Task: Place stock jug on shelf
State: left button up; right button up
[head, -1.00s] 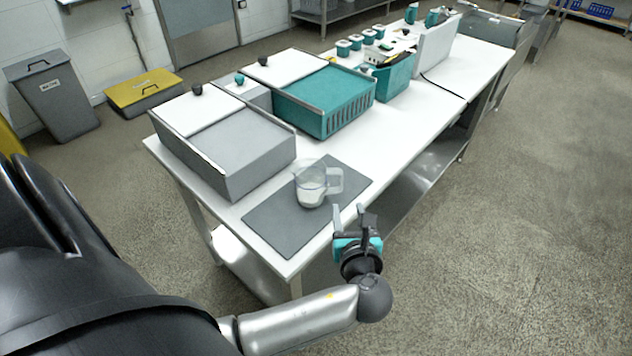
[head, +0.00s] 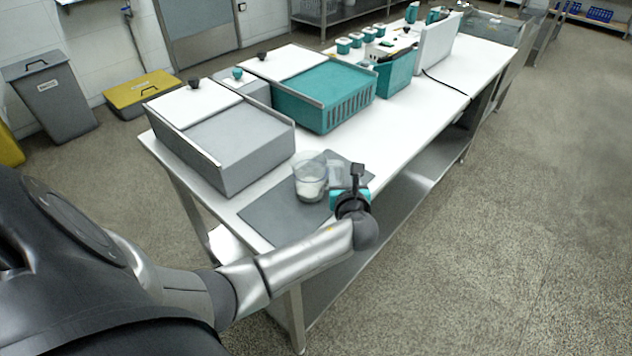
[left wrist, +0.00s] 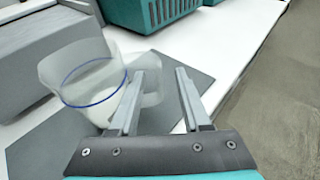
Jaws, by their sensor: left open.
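The stock jug (head: 311,180) is a clear jug with white contents. It stands upright on a dark grey mat (head: 268,219) at the near end of the white table. In the left wrist view the jug (left wrist: 84,82) shows a blue ring, and its handle (left wrist: 152,88) is at the left finger. My left gripper (head: 357,172) is beside the handle, to the right of the jug. In the left wrist view its fingers (left wrist: 160,100) are apart, with the handle beside or partly behind the left finger. Whether they touch is unclear. My right gripper is out of view. A lower shelf (head: 400,195) runs under the table.
A grey lidded box (head: 240,148) stands just behind the jug. A teal slatted bin (head: 325,95) and a smaller teal bin (head: 396,74) stand farther along. The white tabletop (head: 425,115) is clear along its right side. The floor at right is open.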

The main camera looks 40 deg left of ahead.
pick_arm(q)
jog(key=shift+w+a+f, duration=0.15)
jog(key=shift+w+a, duration=0.2)
jog(key=shift+w, duration=0.05)
grip_shut()
dwell(1.2)
